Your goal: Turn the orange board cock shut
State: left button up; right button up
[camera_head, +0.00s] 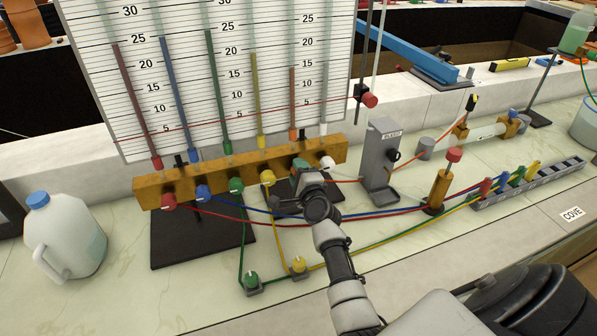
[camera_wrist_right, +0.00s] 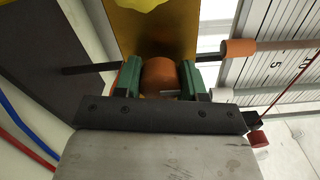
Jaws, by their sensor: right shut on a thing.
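The orange board cock (camera_wrist_right: 159,76) is a round orange knob on the wooden manifold board (camera_head: 150,193). In the right wrist view it sits between the green finger pads of my right gripper (camera_wrist_right: 160,82), which is shut on it. In the head view my right gripper (camera_head: 303,172) is at the board between the yellow cock (camera_head: 268,178) and the white cock (camera_head: 327,163), and it hides the orange cock. A small pale mark shows on the knob's lower edge; I cannot tell how far the cock is turned. My left gripper is out of view.
Red (camera_head: 169,201), blue (camera_head: 203,192) and green (camera_head: 236,185) cocks line the board below the scaled panel (camera_head: 215,60). Coloured hoses cross the bench. A grey box (camera_head: 382,150) and an orange post (camera_head: 440,185) stand right, a white jug (camera_head: 65,237) left.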

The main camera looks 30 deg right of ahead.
jog(key=o, duration=0.9)
jog(key=v, duration=1)
jog(key=shift+s+b, duration=0.3)
jog(key=shift+s, duration=0.05)
jog(key=shift+a, duration=0.15)
